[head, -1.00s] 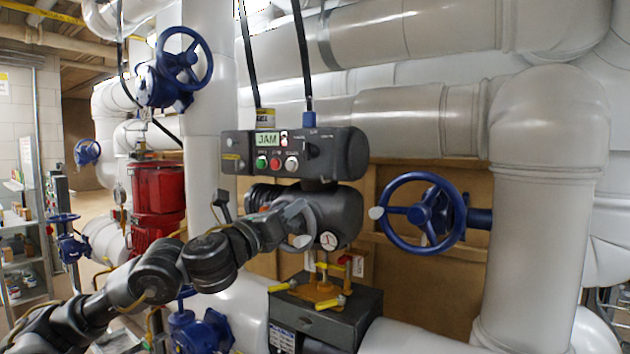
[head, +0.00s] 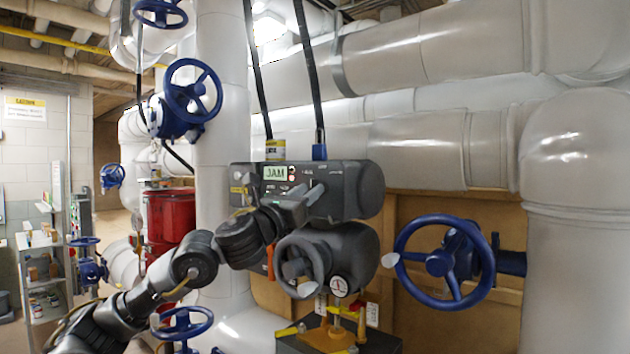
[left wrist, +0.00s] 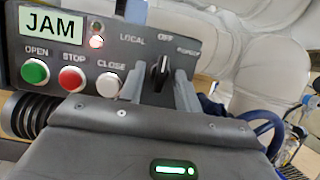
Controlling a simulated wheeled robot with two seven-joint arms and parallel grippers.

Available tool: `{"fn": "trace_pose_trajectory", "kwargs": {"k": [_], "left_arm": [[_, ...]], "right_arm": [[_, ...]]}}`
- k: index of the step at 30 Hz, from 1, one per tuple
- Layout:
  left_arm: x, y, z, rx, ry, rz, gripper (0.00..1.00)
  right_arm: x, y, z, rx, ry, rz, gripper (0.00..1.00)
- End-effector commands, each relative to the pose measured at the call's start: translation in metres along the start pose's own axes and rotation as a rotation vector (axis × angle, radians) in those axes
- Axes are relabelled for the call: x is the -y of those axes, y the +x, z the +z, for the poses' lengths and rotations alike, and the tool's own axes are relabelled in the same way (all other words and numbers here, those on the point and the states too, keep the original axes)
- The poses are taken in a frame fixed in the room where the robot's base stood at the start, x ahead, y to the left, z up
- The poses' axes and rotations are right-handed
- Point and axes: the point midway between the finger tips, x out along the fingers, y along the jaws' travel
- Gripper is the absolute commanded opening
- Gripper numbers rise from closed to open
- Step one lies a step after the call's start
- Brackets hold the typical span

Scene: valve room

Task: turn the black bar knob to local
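The black bar knob (left wrist: 160,74) is on the grey control panel (left wrist: 60,70) in the left wrist view. It stands nearly upright, its white mark toward the OFF label (left wrist: 164,40). The LOCAL label (left wrist: 132,40) is to its left and another label, apparently REMOTE, to its right. My left gripper (left wrist: 160,92) is open, one finger on each side of the knob; I cannot tell whether they touch it. In the head view my left gripper (head: 312,194) is at the panel front and hides the knob. My right gripper is not in view.
The actuator's grey handwheel (head: 300,262) is below my gripper. A blue handwheel (head: 440,262) is to the right.

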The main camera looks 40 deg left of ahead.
Motion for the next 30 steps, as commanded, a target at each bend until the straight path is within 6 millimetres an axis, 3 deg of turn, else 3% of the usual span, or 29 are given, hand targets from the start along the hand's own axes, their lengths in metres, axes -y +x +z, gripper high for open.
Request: {"fn": "trace_pose_trajectory", "kwargs": {"k": [6,17,24,30], "left_arm": [[0.000,0.024,0.001,-0.001,-0.001,0.000,0.33],[0.001,0.028,-0.001,0.000,-0.001,-0.001,0.33],[0.005,0.028,-0.001,0.000,-0.001,-0.002,0.04],[0.002,0.028,-0.001,-0.001,-0.018,0.005,0.04]], "right_arm": [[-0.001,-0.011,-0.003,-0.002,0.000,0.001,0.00],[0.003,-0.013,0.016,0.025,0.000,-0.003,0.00],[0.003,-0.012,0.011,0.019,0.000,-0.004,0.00],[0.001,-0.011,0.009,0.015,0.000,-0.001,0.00]]}}
